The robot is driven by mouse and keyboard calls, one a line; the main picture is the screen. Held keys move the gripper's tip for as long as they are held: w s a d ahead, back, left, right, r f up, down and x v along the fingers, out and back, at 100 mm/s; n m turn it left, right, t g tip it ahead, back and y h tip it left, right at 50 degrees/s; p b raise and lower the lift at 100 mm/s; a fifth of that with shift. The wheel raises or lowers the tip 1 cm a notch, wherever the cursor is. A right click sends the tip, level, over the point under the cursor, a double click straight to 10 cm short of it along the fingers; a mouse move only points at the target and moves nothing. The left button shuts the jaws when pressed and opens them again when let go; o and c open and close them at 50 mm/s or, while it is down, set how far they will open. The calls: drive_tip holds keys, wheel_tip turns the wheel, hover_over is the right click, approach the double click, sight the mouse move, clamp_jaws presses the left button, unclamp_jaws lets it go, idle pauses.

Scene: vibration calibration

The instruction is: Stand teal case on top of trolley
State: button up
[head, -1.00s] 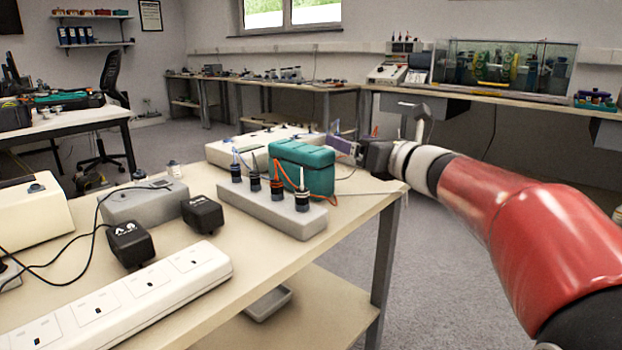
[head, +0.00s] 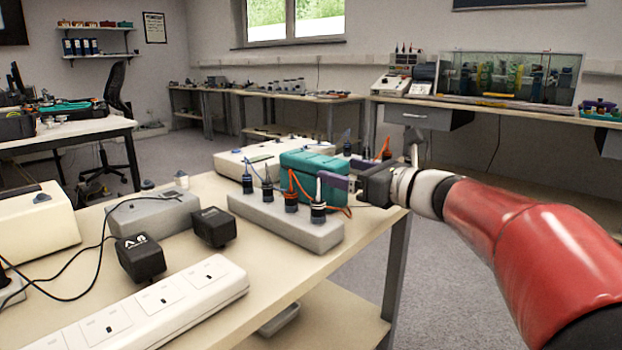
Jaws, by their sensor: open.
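The teal case (head: 300,162) lies on the near bench (head: 205,265), behind a grey block with several upright sensors. Those sensors and their orange leads partly cover its front. My gripper (head: 336,182) comes in from the right, with a purple finger in front of the right part of the case. The jaws are open; I cannot tell whether they touch the case or whether part of it lies between them. The far finger is hidden. I cannot make out a trolley in this view.
The grey sensor block (head: 285,220) stands close in front of the case, and a cream box (head: 240,160) lies behind it. Black adapters (head: 140,257), cables and a white power strip (head: 170,310) fill the bench's near part. Open floor (head: 450,260) lies to the right.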

sight(322, 165)
drive_tip(key=x, duration=0.6)
drive_tip(key=shift+w+a+f, duration=0.2)
drive_tip(key=shift+w, duration=0.05)
drive_tip(key=c, duration=1.4)
drive_tip(key=shift+r, duration=0.1)
drive_tip(key=shift+c, duration=0.6)
